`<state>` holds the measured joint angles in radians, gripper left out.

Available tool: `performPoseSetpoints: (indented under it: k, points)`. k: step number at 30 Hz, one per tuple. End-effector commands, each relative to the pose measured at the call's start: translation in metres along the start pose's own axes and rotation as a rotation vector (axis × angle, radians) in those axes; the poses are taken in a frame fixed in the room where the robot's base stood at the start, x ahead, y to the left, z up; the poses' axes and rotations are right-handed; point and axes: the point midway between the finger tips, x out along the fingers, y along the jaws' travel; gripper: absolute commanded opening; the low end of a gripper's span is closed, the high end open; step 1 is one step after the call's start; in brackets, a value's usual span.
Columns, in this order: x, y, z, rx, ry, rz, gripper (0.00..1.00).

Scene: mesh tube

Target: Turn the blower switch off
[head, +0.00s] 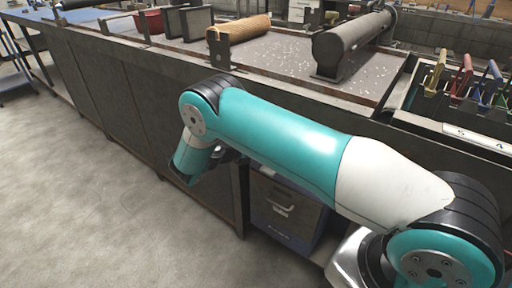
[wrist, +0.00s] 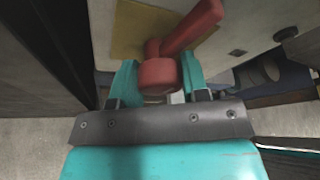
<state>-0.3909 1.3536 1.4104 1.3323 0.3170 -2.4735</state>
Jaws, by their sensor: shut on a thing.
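The red switch handle (wrist: 188,34) shows in the wrist view, with a round hub (wrist: 157,75) and a lever slanting up to the right. It sits on a yellow plate (wrist: 135,28) on a pale panel. My gripper (wrist: 158,80) has its two teal fingers on either side of the hub and is shut on it. The lever sticks out above the fingers. In the head view my arm reaches down in front of the bench, and the gripper and switch are hidden behind it.
A grey cabinet with a drawer (head: 283,208) stands under the bench. On the bench lie a mesh tube (head: 238,28) and a dark cylinder (head: 352,42). Colored-handled tools (head: 462,78) stand in a rack at right. The floor (head: 90,190) at left is clear.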

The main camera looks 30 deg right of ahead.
Motion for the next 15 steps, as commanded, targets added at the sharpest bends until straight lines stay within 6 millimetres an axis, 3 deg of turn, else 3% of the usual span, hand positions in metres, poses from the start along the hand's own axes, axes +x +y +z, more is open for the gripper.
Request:
performPoseSetpoints:
  k: [15]
  points:
    - [-0.0002, 0.0003, -0.0007, -0.117, 0.0, -0.047, 0.18]
